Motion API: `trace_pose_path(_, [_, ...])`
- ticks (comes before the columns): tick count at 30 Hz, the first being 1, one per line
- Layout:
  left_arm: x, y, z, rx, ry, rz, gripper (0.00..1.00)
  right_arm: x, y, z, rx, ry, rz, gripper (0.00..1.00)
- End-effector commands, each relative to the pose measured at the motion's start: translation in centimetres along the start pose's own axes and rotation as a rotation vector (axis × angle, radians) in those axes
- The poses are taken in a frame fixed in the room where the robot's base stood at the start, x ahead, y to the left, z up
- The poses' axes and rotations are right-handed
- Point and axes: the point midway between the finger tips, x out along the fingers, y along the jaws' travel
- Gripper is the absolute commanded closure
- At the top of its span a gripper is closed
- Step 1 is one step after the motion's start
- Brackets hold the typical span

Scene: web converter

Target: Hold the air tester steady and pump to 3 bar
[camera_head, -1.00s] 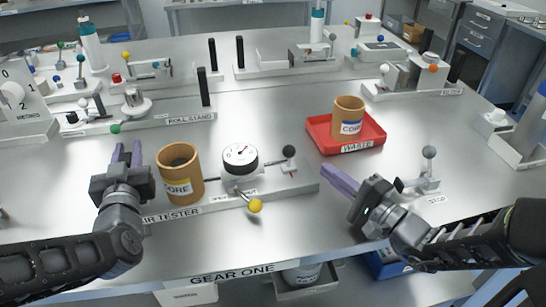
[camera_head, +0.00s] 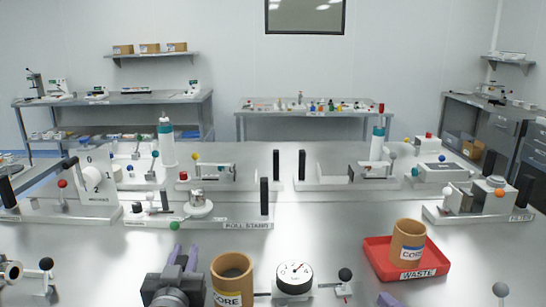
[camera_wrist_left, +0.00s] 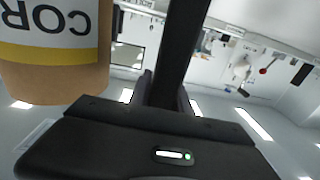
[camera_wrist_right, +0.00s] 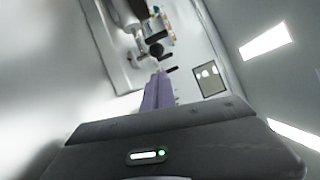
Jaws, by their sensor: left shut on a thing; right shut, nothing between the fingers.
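The air tester's white gauge (camera_head: 294,277) shows at the bottom of the head view; its figures are too small to read. A tan core (camera_head: 232,280) stands upright just left of it. A black ball knob (camera_head: 345,274) is right of the gauge. My left gripper (camera_head: 183,256) is left of the core, shut on a black post (camera_wrist_left: 185,45), with the core (camera_wrist_left: 55,70) close beside it in the left wrist view. My right gripper (camera_head: 388,299) is shut and empty, right of and nearer than the ball knob. The tester's base is mostly cut off.
A red waste tray (camera_head: 376,262) with another core (camera_head: 408,243) in it stands to the right of the tester. The roll stand (camera_head: 245,226) and other stations line the bench behind. Bare bench top (camera_head: 320,225) lies between them.

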Motion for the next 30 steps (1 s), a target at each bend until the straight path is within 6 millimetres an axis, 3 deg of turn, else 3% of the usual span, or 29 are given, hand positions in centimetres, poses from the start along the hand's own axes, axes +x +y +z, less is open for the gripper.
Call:
trace_pose_path(6, [-0.1, 0.0, 0.5, -0.001, -0.012, 0.0, 1.0, 0.0, 0.0, 0.0, 0.0, 0.0, 0.0, 1.0])
trace_pose_path(7, [-0.1, 0.0, 0.4, -0.001, -0.011, 0.0, 0.75, 0.0, 0.0, 0.0, 0.0, 0.0, 0.0, 1.0])
trace_pose_path(16, [0.0, 0.0, 0.0, 0.0, -0.002, 0.001, 0.51, 0.0, 0.0, 0.0, 0.0, 0.0, 0.0, 1.0])
trace_pose_path(25, [0.0, 0.1, -0.4, 0.0, 0.003, 0.001, 0.51, 0.0, 0.0, 0.0, 0.0, 0.0, 0.0, 1.0])
trace_pose_path(30, [0.0, 0.0, -2.0, -0.001, 0.007, 0.001, 0.51, 0.0, 0.0, 0.0, 0.0, 0.0, 0.0, 1.0])
